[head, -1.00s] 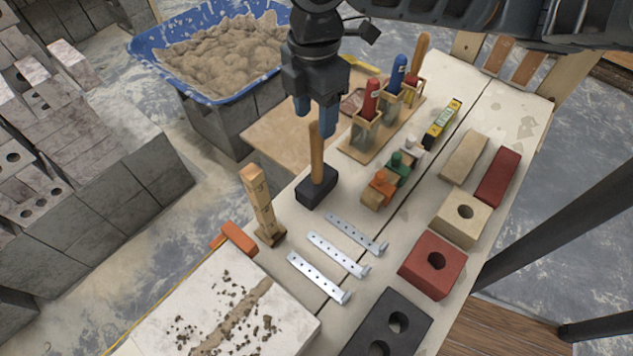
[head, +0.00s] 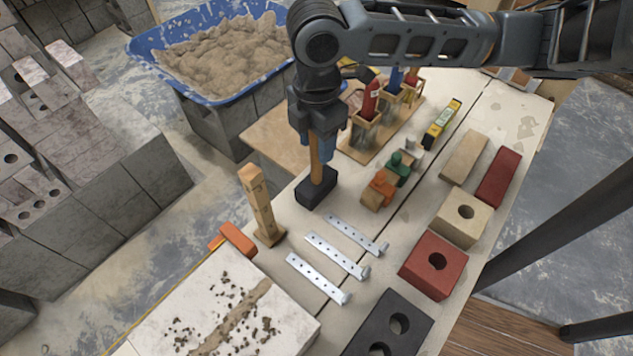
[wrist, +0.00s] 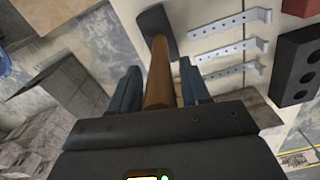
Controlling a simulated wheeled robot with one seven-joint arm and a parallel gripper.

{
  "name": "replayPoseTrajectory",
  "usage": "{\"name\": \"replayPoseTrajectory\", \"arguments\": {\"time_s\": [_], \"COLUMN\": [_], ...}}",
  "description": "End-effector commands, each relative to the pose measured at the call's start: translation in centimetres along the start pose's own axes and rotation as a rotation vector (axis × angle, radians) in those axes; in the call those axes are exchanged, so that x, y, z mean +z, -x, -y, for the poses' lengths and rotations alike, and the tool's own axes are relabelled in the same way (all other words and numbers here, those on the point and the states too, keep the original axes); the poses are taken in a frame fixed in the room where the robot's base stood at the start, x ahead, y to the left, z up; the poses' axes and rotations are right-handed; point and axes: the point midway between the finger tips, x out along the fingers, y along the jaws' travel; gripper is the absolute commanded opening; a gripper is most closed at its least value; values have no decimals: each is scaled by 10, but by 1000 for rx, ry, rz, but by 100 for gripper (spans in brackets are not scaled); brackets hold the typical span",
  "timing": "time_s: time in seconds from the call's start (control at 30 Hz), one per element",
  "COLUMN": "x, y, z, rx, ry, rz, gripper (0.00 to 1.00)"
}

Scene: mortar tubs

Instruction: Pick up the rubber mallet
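The rubber mallet stands on its black head (head: 316,188) on the pale table, its wooden handle (head: 315,165) pointing up. My gripper (head: 316,150) is above the head, with its blue fingers on either side of the upper handle. In the wrist view the handle (wrist: 159,75) runs between the two fingers of my gripper (wrist: 160,80), and the black head (wrist: 154,22) lies beyond the fingertips. A narrow gap shows between the handle and the right finger, so the fingers look open around it. The top of the handle is hidden by my gripper.
A wooden post (head: 261,207) stands close left of the mallet. Metal strips (head: 337,256) lie in front. A blue mortar tub (head: 215,95) is behind.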

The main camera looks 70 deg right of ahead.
Motion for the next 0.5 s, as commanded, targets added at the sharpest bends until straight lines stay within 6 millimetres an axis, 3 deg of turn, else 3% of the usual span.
{"name": "replayPoseTrajectory", "arguments": {"time_s": [0.5], "x": [0], "y": [0], "z": [0], "rx": [0], "ry": [0], "rz": [0], "gripper": [0]}}
